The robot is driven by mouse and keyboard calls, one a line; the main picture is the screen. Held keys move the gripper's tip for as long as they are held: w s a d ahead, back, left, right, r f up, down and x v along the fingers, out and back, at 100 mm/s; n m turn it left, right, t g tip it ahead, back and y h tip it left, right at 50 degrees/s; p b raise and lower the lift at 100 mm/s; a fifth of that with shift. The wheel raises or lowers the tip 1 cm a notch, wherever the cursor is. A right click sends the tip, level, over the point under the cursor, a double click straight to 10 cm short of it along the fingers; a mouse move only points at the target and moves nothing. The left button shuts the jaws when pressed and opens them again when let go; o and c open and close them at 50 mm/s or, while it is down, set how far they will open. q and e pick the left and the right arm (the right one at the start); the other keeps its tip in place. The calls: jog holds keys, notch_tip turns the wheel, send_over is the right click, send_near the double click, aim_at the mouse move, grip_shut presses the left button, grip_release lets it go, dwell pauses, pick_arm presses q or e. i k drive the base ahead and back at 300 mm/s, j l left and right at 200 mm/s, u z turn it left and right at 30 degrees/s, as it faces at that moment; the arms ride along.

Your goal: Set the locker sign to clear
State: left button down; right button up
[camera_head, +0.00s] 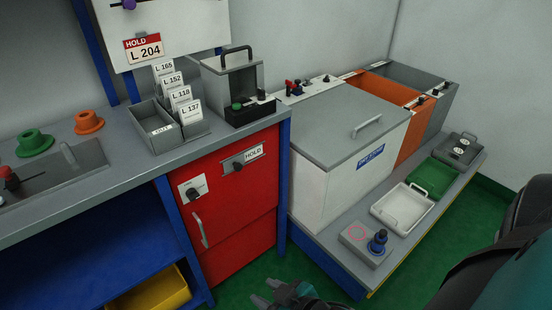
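The red locker (240,205) stands under the right end of the bench. Its sign (254,153) at the upper right of the front reads HOLD, with a black knob (237,166) at the sign's left. A white plate with a dial (195,189) and a pale handle (200,230) are on the locker's left side. My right gripper (266,292) shows at the bottom edge, low in front of the locker and apart from it. Its two fingertips are spread with nothing visible between them. My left gripper is out of view.
A board tag (142,49) reads HOLD L 204. Numbered cards (180,97) stand in a grey holder on the bench. A white lidded bin (335,170) stands right of the locker on a low platform. A yellow bin (150,293) is below left. Green floor before the locker looks clear.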

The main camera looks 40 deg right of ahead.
aim_at(236, 163)
jog(key=z, duration=0.8)
jog(key=i+l+z, duration=0.2)
jog(key=z, duration=0.15)
jog(key=i+l+z, duration=0.1)
jog(key=i+z, duration=0.25)
